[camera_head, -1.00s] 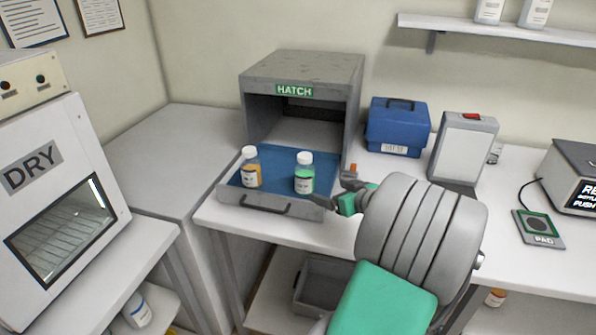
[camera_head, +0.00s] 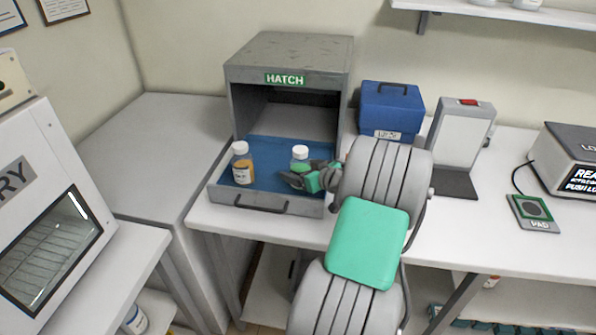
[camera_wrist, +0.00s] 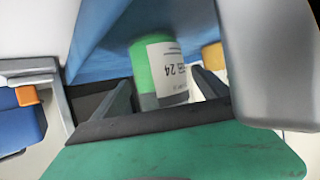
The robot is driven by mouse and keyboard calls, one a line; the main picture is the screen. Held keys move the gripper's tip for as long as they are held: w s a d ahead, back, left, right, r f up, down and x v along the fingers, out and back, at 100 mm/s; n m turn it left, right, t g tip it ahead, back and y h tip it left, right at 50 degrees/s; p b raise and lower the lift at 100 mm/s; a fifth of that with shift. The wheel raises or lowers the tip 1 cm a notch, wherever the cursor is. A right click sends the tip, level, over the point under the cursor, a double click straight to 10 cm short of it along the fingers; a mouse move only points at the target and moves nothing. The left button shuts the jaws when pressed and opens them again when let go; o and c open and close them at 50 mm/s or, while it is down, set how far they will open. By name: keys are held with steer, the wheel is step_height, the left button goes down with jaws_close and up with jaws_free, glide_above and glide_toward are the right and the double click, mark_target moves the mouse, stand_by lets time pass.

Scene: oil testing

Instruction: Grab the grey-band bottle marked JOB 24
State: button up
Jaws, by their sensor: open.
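The bottle with green contents and a white cap (camera_head: 300,152) stands in the blue-lined hatch drawer (camera_head: 262,202), mostly hidden behind my gripper (camera_head: 308,179) in the head view. In the wrist view this bottle (camera_wrist: 143,70) shows inverted, with a white label reading partly "24" and a grey band at the label's edge. My gripper's dark fingers (camera_wrist: 162,95) are apart, one on each side of the bottle. I cannot tell whether either touches it. A second bottle, with orange contents (camera_head: 242,166), stands to the left in the drawer; an orange patch of it shows in the wrist view (camera_wrist: 213,56).
The grey hatch box (camera_head: 290,60) rises behind the drawer. A blue case (camera_head: 390,112), a grey-white panel stand (camera_head: 462,135) and a pad (camera_head: 533,210) stand on the counter to the right. The DRY cabinet (camera_head: 50,190) is at the left. The counter's front middle is clear.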

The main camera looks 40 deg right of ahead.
jaws_close()
stand_by(0.9)
